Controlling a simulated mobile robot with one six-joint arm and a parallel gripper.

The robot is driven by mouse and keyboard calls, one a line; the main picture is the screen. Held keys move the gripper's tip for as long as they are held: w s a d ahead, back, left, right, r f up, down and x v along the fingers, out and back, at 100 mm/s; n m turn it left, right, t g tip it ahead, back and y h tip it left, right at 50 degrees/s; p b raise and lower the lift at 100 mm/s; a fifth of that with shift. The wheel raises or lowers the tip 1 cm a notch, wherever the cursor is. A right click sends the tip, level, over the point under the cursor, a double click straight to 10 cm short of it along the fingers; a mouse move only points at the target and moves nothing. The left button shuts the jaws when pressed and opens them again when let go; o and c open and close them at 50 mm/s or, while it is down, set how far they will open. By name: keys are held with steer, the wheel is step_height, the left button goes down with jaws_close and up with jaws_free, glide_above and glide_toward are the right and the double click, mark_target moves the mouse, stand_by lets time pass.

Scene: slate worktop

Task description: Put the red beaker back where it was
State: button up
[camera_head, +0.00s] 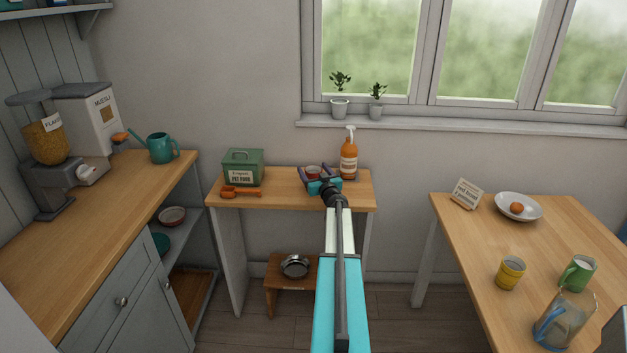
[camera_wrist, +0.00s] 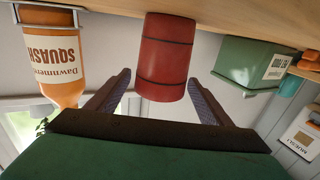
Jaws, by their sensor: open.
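The red beaker (camera_head: 313,171) stands on the small wooden table at the back, mostly behind my gripper in the head view. In the wrist view, which is upside down, the beaker (camera_wrist: 166,58) is a red cylinder with dark bands, its base against the wooden top. My gripper (camera_head: 316,177) is open. In the wrist view its two fingers (camera_wrist: 160,82) reach either side of the beaker, with a visible gap on each side. I see no contact between fingers and beaker.
On the same table (camera_head: 283,200), an orange squash bottle (camera_head: 348,160) stands close by on the right. A green pet food tin (camera_head: 243,168) and an orange scoop (camera_head: 240,192) are to the left. A low stool with a metal item (camera_head: 295,266) is underneath. Another table (camera_head: 478,240) stands right.

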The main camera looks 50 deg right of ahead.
stand_by(0.6)
steer(key=c, duration=1.2)
steer(key=shift+r, duration=0.35)
steer(key=shift+c, duration=0.2)
steer(key=s+a+r+b, duration=0.4)
steer(key=s+a+b, duration=0.2)
steer(key=s+a, duration=0.4)
steer(key=shift+s+a, duration=0.3)
steer(key=shift+a, duration=0.45)
stand_by(0.5)
steer(key=shift+s+a+r, duration=0.1)
steer(key=shift+r, duration=0.05)
stand_by(0.8)
